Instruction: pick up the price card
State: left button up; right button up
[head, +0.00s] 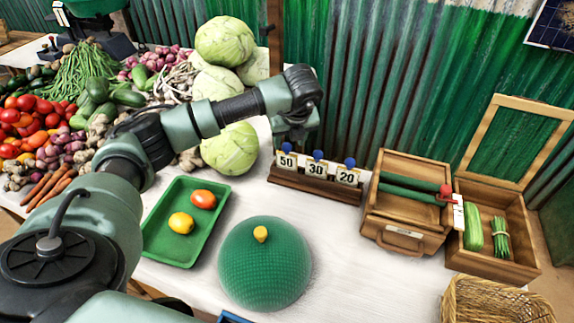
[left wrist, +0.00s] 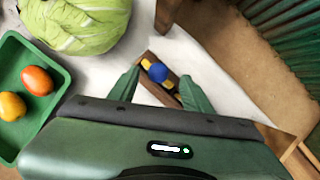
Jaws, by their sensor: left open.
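Three price cards stand in a row in a dark wooden rack (head: 315,187): a "50" card (head: 286,162), a "30" card (head: 316,169) and a "20" card (head: 347,176). Each has a blue knob on top. My left gripper (head: 292,130) is above the rack's left end, over the "50" card, pointing down. In the left wrist view its open fingers (left wrist: 160,84) lie on either side of a blue knob (left wrist: 158,73), with the rack (left wrist: 148,90) below. I cannot tell whether they touch it. My right gripper is out of view.
A green tray (head: 160,252) holds two tomatoes. A green mesh dome (head: 265,275) stands at the front. Cabbages (head: 230,150) and heaped vegetables lie left and behind. A wooden box (head: 405,205), an open crate (head: 500,255) and a wicker basket (head: 497,302) stand right.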

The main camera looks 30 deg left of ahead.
aim_at(287, 144)
pick_arm(q)
jog(key=b+x, duration=0.1)
jog(key=x, duration=0.2)
jog(key=shift+a, duration=0.15)
jog(key=shift+w+a+f, duration=0.15)
jog(key=shift+w+f, duration=0.05)
jog(key=shift+f, duration=0.2)
jog(key=shift+r, duration=0.1)
grip_shut()
